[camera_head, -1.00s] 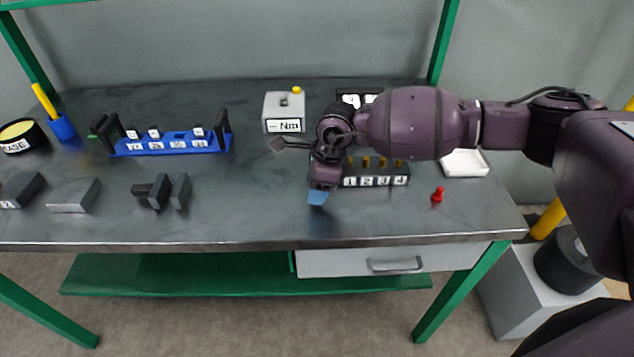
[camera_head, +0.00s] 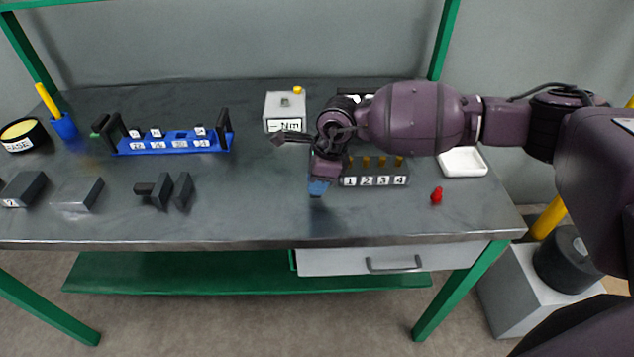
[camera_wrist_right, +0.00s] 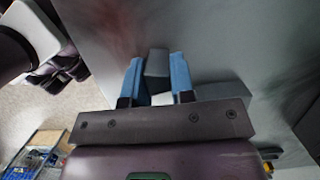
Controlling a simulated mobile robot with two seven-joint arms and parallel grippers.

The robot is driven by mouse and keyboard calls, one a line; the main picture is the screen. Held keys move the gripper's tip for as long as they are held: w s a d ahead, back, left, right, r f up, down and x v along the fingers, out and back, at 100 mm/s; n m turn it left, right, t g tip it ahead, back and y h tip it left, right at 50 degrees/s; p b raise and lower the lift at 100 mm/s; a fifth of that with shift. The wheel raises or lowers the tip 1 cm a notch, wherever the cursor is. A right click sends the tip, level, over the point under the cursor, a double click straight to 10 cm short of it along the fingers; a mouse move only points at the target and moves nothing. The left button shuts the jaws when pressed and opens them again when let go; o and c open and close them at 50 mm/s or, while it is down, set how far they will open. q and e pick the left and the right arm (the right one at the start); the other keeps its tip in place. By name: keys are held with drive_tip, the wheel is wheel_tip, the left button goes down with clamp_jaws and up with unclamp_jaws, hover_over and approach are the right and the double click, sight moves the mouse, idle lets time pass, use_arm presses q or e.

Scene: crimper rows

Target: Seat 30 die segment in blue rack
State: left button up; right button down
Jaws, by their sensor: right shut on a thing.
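The blue rack (camera_head: 190,147) stands at the back left of the table, with a row of white labels along its front and dark upright end pieces. Small dark segments with white tags stand in it, and a gap shows above the third label from the left. The label numbers are too small to read surely. My right gripper (camera_head: 318,188), with blue fingers, is over the middle of the table, right of the rack. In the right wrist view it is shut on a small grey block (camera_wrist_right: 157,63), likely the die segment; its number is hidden. My left gripper is not in view.
A dark block labelled 1 to 4 (camera_head: 375,181) with brass pins stands close right of the gripper. Behind is a grey box (camera_head: 285,106) with a yellow knob. Grey blocks (camera_head: 78,195) lie front left. A red peg (camera_head: 437,195) and white tray (camera_head: 463,162) are right.

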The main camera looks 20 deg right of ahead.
drive_tip(key=shift+a+p+v, duration=0.15)
drive_tip(key=shift+p+v, duration=0.2)
drive_tip(key=shift+v, duration=0.35)
drive_tip(key=shift+a+p+v, duration=0.15)
drive_tip(key=shift+p+v, duration=0.15)
drive_tip(key=shift+v, duration=0.35)
drive_tip(key=shift+w, duration=0.1)
